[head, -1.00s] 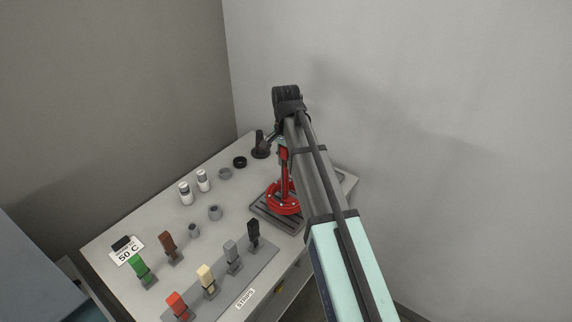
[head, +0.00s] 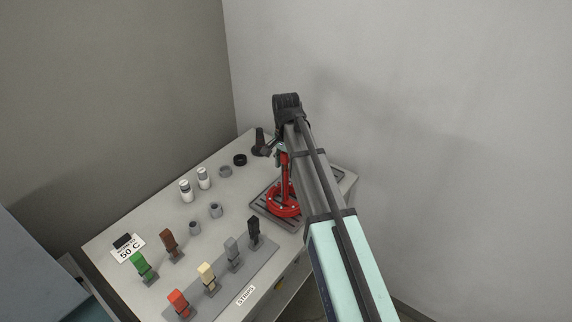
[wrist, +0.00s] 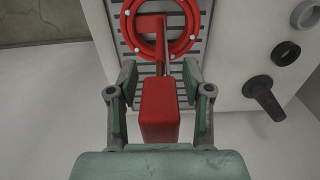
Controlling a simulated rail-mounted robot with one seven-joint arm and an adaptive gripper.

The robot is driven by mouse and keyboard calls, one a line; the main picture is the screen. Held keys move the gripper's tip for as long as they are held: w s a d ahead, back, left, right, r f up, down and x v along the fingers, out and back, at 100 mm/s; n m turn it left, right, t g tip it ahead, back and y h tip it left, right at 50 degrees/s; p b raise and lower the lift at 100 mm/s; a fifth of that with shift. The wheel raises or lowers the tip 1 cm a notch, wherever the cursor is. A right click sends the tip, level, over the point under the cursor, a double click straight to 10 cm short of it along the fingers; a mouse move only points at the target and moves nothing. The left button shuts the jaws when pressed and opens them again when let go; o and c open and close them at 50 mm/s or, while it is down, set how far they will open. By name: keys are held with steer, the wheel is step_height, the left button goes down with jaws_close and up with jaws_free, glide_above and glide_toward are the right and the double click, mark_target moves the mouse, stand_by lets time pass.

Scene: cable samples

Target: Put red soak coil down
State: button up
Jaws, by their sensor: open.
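The red soak coil (head: 281,210) rests on a grey slatted rack (head: 262,208) at the right side of the table. It is a ring with white dots, with a red upright post (head: 286,183) rising from it. In the wrist view the coil ring (wrist: 190,42) lies flat over the slats (wrist: 126,47). The red block-shaped top of the post (wrist: 159,110) stands between my fingers. My gripper (wrist: 160,90) is open, with a finger on each side of this block and gaps visible. In the head view my arm partly hides the coil and rack.
Two white jars (head: 195,184), small grey rings and a black ring (head: 240,160) stand to the left. A dark upright fixture (head: 260,143) stands behind. Several coloured samples stand along the front strip (head: 220,290). A "50 C" card (head: 129,250) lies at the left.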

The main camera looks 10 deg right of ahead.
step_height(320, 180, up, 12)
steer(key=b, duration=0.3)
steer(key=shift+r+b, duration=0.15)
steer(key=shift+b, duration=0.15)
stand_by(0.4)
